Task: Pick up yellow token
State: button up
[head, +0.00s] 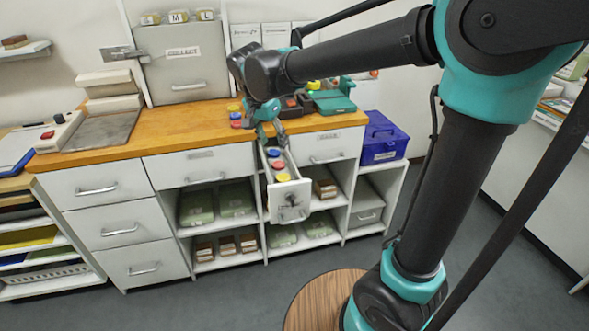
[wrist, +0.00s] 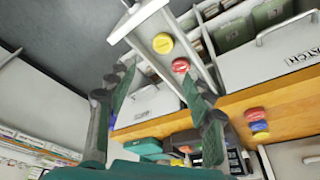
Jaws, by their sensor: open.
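A yellow token (head: 282,177) lies in the pulled-out narrow drawer (head: 290,194), nearest its front. A red token (head: 278,164) and a blue token (head: 273,153) lie behind it. The wrist view shows the drawer's yellow token (wrist: 162,43) and red token (wrist: 181,66); the blue one is not clear there. Another yellow token (head: 233,107) is on the counter with a red and a blue token, left of my gripper. My gripper (head: 270,137) is above the rear of the drawer. Its fingers (wrist: 157,78) are spread, with nothing held between them.
The wooden counter (head: 190,131) carries a grey COLLECT cabinet (head: 180,70) and a green device (head: 334,97). A blue box (head: 383,138) stands right of the drawer. Shelves below hold green packs and brown boxes. A round wooden stool top (head: 306,304) is in front; grey floor lies between.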

send_over(283, 177)
jog(key=s, duration=0.2)
jog(key=f, duration=1.1)
jog(key=shift+a+f, duration=0.1)
jog(key=shift+a, duration=0.3)
jog(key=shift+x, duration=2.65)
jog(key=shift+a, duration=0.1)
jog(key=c, duration=0.8)
jog(key=shift+o, duration=0.2)
jog(key=shift+w, duration=0.1)
